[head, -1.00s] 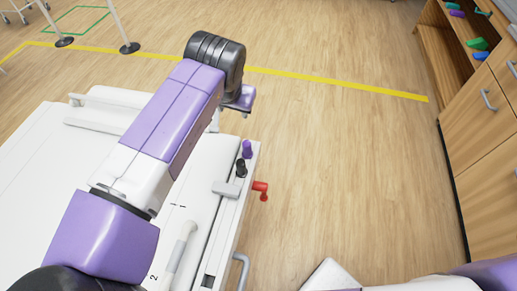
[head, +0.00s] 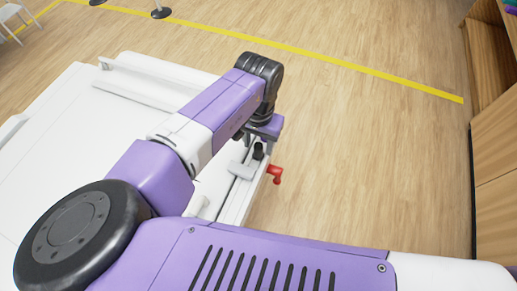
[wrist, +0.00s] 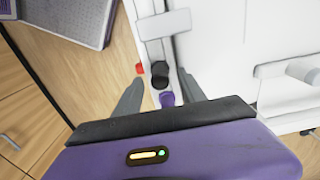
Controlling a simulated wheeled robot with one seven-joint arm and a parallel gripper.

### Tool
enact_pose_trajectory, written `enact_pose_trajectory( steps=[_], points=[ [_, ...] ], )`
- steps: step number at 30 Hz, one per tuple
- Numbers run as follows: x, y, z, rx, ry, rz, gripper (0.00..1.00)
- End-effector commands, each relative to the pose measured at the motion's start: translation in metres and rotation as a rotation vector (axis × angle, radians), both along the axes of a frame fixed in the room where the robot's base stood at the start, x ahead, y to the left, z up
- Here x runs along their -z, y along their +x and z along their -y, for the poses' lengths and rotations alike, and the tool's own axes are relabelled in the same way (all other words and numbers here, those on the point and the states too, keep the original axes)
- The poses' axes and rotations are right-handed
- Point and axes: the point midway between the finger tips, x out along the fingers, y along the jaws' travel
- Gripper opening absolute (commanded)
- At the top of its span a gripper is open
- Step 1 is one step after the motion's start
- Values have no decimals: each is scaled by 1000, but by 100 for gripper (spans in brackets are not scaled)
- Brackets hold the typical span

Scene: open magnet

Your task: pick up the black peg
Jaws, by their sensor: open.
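The black peg (head: 258,151) stands at the edge of the white table, just below my gripper (head: 266,130) in the head view. In the wrist view the black peg (wrist: 160,72) shows between the two grey fingertips of my gripper (wrist: 160,78). The fingers are apart and nothing is held. Whether they are level with the peg in height I cannot tell. A purple peg (wrist: 167,99) stands beside it, closer to the gripper body in the wrist view; my gripper hides it in the head view.
A red knob (head: 275,173) sticks out from the side of the white table (head: 60,115). A white block (head: 241,170) lies beside the black peg. A wooden cabinet (head: 495,150) stands at the far right, with open floor between.

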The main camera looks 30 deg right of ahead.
Motion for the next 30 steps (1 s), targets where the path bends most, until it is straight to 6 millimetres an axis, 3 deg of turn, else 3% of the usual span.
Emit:
enact_pose_trajectory(
  steps=[4,11,18,30],
  points=[
    [11,0,1,1,-1,-1,48],
    [13,0,0,1,-1,1,48],
    [13,0,0,1,-1,1,1],
    [11,0,0,0,-1,1,0]
  ],
)
